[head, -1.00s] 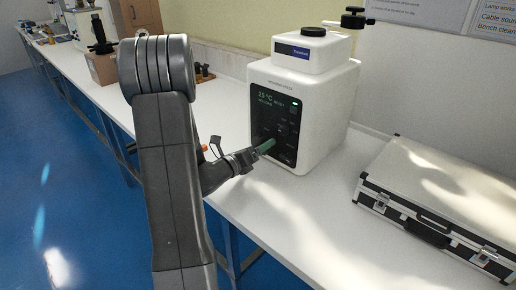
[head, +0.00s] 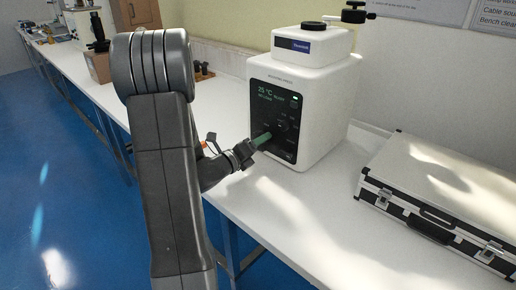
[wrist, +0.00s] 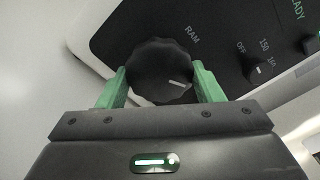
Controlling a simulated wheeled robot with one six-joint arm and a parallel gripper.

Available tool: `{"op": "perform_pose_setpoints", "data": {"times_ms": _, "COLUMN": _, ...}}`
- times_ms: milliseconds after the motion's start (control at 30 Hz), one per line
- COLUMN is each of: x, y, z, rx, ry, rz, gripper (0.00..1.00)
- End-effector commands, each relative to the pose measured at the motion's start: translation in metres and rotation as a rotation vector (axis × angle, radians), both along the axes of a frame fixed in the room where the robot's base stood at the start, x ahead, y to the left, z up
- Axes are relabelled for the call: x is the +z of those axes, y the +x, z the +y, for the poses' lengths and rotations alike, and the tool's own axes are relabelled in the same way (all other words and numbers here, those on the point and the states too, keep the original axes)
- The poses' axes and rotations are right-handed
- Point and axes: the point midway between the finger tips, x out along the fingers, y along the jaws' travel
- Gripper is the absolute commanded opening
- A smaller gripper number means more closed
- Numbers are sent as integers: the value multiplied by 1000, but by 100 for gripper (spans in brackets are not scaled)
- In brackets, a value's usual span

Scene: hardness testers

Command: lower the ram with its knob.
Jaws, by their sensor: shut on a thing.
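The white tester (head: 318,118) stands on the bench in the head view, its black front panel (head: 268,98) facing my arm. In the wrist view the ram knob (wrist: 158,70) is a black scalloped dial with a pale pointer line, beside the printed word RAM. The pointer is toward the right and slightly down. My gripper (wrist: 158,86) has its two green fingers on either side of the knob and is shut on it. In the head view my gripper (head: 262,138) reaches the lower panel, and its fingers hide the knob there.
A smaller dial (wrist: 258,70) marked OFF and 150 sits to the right of the knob in the wrist view. A silver case (head: 440,190) lies on the bench to the right. The white bench top (head: 270,210) in front is clear.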

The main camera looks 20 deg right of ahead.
Motion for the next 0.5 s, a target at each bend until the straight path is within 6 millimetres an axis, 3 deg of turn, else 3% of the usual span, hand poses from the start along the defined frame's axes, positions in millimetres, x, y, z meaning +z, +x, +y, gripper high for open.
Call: {"op": "perform_pose_setpoints", "data": {"times_ms": 500, "x": 0, "y": -1, "z": 0, "rx": 0, "ry": -186, "rz": 452, "gripper": 37}}
